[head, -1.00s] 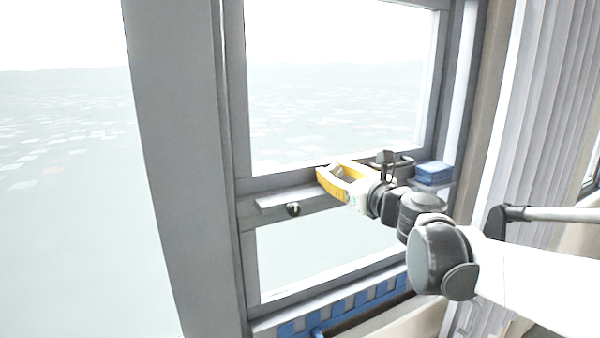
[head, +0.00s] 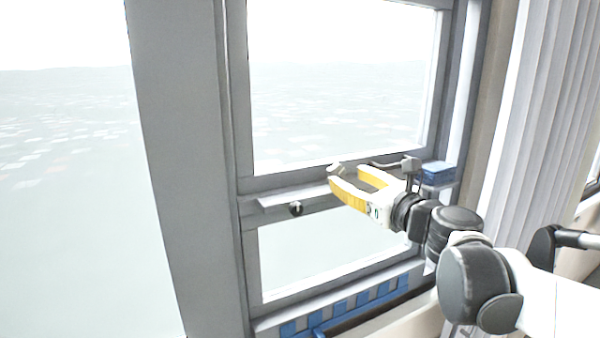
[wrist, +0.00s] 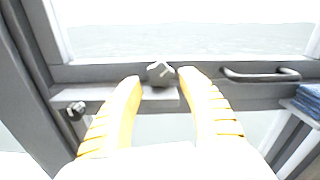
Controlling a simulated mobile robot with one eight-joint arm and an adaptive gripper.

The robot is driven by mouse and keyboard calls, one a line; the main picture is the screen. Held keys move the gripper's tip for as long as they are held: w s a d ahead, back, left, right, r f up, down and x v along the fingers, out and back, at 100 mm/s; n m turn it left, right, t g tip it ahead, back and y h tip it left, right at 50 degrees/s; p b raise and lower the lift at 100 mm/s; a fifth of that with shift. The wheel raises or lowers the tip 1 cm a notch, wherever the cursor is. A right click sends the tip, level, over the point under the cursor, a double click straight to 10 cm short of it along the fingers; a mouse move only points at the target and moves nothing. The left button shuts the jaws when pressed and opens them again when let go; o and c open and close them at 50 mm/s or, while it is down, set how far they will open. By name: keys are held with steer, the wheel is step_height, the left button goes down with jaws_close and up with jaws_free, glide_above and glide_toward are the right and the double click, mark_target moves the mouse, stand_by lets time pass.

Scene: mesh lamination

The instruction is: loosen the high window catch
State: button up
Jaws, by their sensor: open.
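A small grey window catch (head: 336,169) sits on the middle rail of the window; it shows more clearly in the wrist view (wrist: 160,74), with a pale lever on its dark body. My yellow-fingered gripper (head: 347,177) is open and empty. In the wrist view the catch lies between and just beyond the fingertips. In the head view the fingers stop a little short of it. I cannot tell whether a fingertip touches it. A second, lower dark knob (wrist: 76,110) with a pale mark sits left of the gripper, also visible in the head view (head: 296,208).
A dark bar handle (wrist: 262,75) runs along the rail right of the catch. A blue folded stack (head: 437,172) lies on a small ledge at right. A pale grey strip (head: 275,200) juts below the rail. A curtain (head: 545,120) hangs at right.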

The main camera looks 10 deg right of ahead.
mark_target(338, 172)
steer(key=v, duration=0.6)
steer(key=shift+s, duration=0.3)
steer(key=shift+o, duration=1.3)
steer(key=p+x, duration=0.2)
steer(key=x, duration=0.9)
steer(key=shift+w, duration=0.1)
steer(key=c, duration=1.2)
